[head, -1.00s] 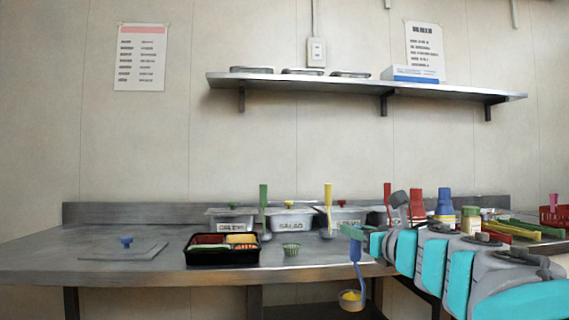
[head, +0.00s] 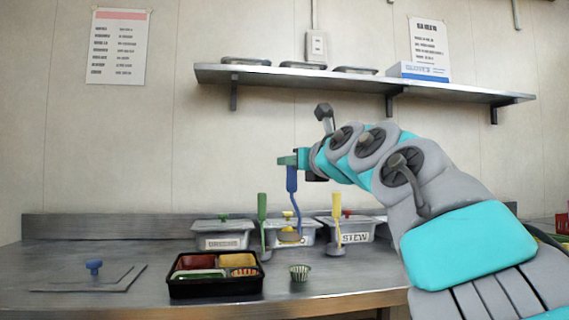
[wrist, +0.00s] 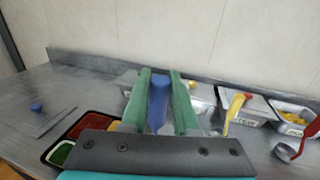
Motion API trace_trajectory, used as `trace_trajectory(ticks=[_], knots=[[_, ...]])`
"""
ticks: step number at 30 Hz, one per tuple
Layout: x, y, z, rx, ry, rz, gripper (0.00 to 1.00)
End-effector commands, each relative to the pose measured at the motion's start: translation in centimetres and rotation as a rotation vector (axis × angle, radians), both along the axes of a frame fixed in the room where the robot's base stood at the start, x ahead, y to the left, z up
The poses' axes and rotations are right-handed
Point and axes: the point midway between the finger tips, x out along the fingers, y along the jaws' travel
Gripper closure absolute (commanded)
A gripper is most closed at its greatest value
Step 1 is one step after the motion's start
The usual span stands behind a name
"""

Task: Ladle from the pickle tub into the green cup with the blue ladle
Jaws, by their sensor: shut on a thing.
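My gripper (head: 290,160) is shut on the blue ladle (head: 292,180) by the top of its handle. The handle also shows between the green fingers in the wrist view (wrist: 158,105). The small ribbed green cup (head: 300,272) stands on the counter, lower in the head view than the bowl and slightly right. I do not make out the cup in the wrist view. An open tub with yellow contents (wrist: 290,117), likely the pickle tub, shows at right in the wrist view; my arm hides it in the head view.
A black bento tray (head: 215,290) with filled compartments sits left of the cup. A green ladle (head: 262,222) and a yellow ladle (head: 337,230) stand by the lidded tubs. A blue-knobbed lid (head: 94,268) lies on the clear left counter. A red ladle (wrist: 307,135) is at right.

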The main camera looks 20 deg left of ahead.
Motion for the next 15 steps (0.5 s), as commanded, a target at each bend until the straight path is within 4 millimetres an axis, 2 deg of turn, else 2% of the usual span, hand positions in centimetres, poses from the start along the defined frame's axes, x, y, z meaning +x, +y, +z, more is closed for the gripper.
trace_trajectory(ticks=[15], knots=[[0.0, 0.0, -3.8, 0.002, -0.001, 0.001, 1.0]])
